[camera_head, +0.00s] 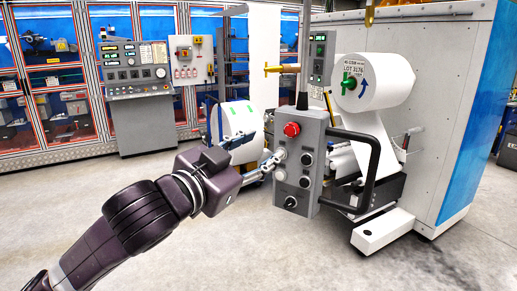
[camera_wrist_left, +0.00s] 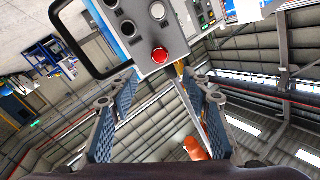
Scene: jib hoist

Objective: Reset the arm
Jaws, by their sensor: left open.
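My left gripper (camera_head: 268,146) reaches in from the left, close to the left side of a hanging grey control pendant (camera_head: 308,165). In the left wrist view my left gripper (camera_wrist_left: 156,96) has its two fingers spread apart with nothing between them. The pendant (camera_wrist_left: 140,40) shows beyond the fingertips, upside down, with its red mushroom button (camera_wrist_left: 159,55) facing me. The pendant has several buttons, a black knob at its lower end and a black handle (camera_head: 372,165) on its right side. Touch between fingers and pendant cannot be told. My right gripper is out of view.
Behind the pendant stands a grey and blue machine (camera_head: 447,95) with a white paper roll (camera_head: 388,80). Another white roll (camera_head: 238,118) is behind my gripper. A control console (camera_head: 140,115) stands at the back left. The floor (camera_head: 90,190) at left is clear.

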